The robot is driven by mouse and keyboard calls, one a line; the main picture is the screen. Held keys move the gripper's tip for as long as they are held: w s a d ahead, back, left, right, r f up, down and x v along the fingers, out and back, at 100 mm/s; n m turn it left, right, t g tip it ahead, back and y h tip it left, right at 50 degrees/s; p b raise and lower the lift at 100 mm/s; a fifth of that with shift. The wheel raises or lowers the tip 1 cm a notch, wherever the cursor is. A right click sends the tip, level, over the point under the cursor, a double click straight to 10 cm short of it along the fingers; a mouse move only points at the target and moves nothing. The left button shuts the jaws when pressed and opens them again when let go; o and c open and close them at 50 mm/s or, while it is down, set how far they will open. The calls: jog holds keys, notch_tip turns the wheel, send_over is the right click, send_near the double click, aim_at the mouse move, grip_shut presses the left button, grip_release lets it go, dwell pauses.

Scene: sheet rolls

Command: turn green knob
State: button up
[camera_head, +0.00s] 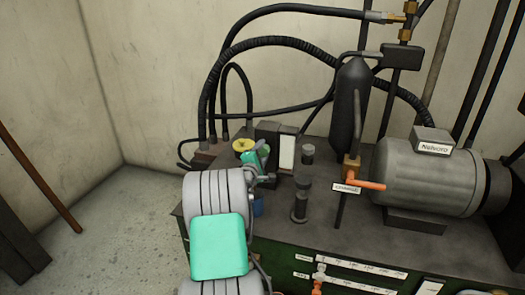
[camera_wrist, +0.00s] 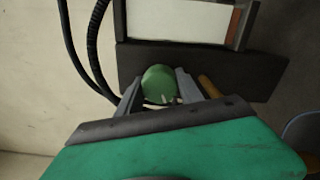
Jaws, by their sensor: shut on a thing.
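The green knob (camera_wrist: 160,84) shows in the wrist view as a round green cap, seen between the two fingers of my gripper (camera_wrist: 158,95). The fingers are shut on it, one at its left side and one at its right. In the head view my gripper (camera_head: 262,172) is at the machine, just below the yellow knob and left of the white-faced panel.
A yellow knob (camera_head: 243,145) sits just behind my gripper. A white-faced panel (camera_head: 286,152) stands close on the right, and also shows in the wrist view (camera_wrist: 180,20). Black hoses (camera_head: 213,100) rise at the left. Dark cylindrical fittings (camera_head: 300,200) stand to the right.

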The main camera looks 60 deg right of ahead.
jog(key=shift+n, duration=0.4)
jog(key=o, duration=1.4)
jog(key=a, duration=0.5)
jog(key=s+a+b, duration=0.1)
jog(key=a, duration=0.1)
jog(key=shift+s+a, duration=0.1)
jog(key=shift+a, duration=0.3)
